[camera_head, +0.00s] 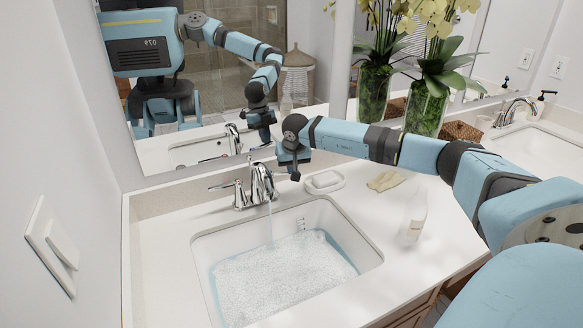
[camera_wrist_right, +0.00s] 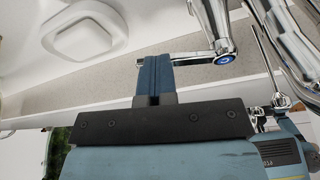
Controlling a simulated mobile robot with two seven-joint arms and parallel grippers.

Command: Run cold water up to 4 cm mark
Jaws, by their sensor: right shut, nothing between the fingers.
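The sink basin (camera_head: 345,228) holds bluish water covered with white foam or ripples (camera_head: 275,280). A thin stream (camera_head: 269,225) falls from the chrome faucet (camera_head: 262,184) into it. A 4 cm mark is too small to make out. My right gripper (camera_head: 295,174) is shut and empty, just right of the faucet above the counter. In the right wrist view its closed fingers (camera_wrist_right: 155,85) are beside a chrome lever handle with a blue-marked end (camera_wrist_right: 226,58). The fingertips overlap the lever; I cannot tell whether they touch. My left gripper is not directly in view.
A soap dish with soap (camera_head: 324,182), a folded cloth (camera_head: 386,180) and a clear bottle (camera_head: 414,215) stand right of the basin. Potted orchids (camera_head: 425,105) stand further back. A mirror (camera_head: 225,60) is behind the faucet; a wall is close on the left.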

